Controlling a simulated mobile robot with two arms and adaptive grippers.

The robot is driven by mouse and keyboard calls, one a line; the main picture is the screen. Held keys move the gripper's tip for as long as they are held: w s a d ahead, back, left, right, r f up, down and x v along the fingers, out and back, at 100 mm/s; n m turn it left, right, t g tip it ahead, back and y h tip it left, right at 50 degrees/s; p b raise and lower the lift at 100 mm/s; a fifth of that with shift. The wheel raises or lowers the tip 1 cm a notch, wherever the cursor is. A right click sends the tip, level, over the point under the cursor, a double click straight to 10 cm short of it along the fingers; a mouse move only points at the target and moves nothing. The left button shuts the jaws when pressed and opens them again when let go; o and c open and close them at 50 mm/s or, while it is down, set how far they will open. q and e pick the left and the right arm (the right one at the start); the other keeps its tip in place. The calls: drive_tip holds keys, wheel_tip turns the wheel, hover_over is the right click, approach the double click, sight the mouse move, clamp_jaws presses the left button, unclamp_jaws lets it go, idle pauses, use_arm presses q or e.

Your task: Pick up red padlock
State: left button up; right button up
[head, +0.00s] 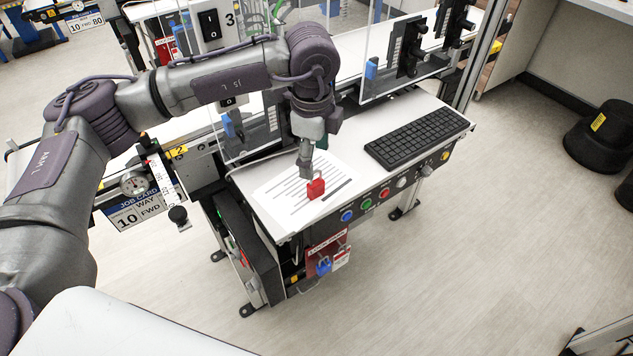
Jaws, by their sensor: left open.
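The red padlock (316,188) stands on a printed sheet of paper (284,193) on the white worktop of the conveyor station. My left arm reaches in from the left and bends down over the worktop. My left gripper (305,173) points down just behind and slightly left of the padlock, very close to it. It is open, and its fingers show small and partly overlap each other. I cannot tell whether a finger touches the padlock. My right gripper is not in view.
A dark pen (337,189) lies right of the padlock. A black keyboard (418,137) lies further right on the worktop. Clear upright panels stand behind. Coloured buttons (366,204) line the front edge. A blue padlock (323,265) hangs below on a red board. The floor at right is mostly free.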

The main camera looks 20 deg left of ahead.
sight(318, 183)
use_arm(q)
drive_tip(key=f, duration=0.3)
drive_tip(key=shift+w, duration=0.25)
drive_tip(key=shift+d+f+p, duration=0.15)
drive_tip(key=shift+f+p, duration=0.55)
drive_tip(key=shift+f, duration=0.1)
wheel_tip(318, 183, down, 4)
drive_tip(key=shift+d+r+p, duration=0.15)
drive_tip(key=shift+r+p, duration=0.05)
drive_tip(key=shift+p, duration=0.4)
drive_tip(key=shift+f, duration=0.3)
drive_tip(key=shift+c, duration=0.7)
drive_tip(key=c, duration=1)
drive_tip(key=shift+c, duration=0.5)
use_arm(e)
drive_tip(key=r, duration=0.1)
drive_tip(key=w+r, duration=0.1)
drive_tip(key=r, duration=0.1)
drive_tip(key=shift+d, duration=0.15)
use_arm(q)
drive_tip(key=shift+r, duration=0.1)
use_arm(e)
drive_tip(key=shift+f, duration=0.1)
